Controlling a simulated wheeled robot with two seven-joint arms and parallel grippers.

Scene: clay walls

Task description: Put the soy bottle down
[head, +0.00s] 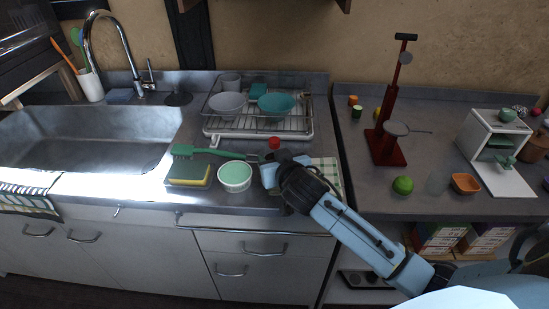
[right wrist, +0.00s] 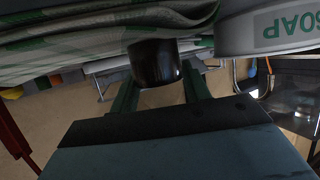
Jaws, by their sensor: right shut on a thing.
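The soy bottle shows its red cap (head: 274,142) in the head view, just behind my right gripper (head: 270,170), which hides most of its body. In the right wrist view, where the counter side is at the top, the dark bottle (right wrist: 155,66) is between the two fingers of my right gripper (right wrist: 158,92), which is shut on it. The bottle's lower end is close to a checked cloth (right wrist: 60,45); I cannot tell whether it touches. My left gripper is not in view.
A white tub with green contents (head: 235,177), marked SOAP in the wrist view, stands left of the gripper. A sponge (head: 188,174) and green brush (head: 195,150) lie further left. A dish rack (head: 215,127) stands behind. The checked cloth (head: 331,178) lies to the right.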

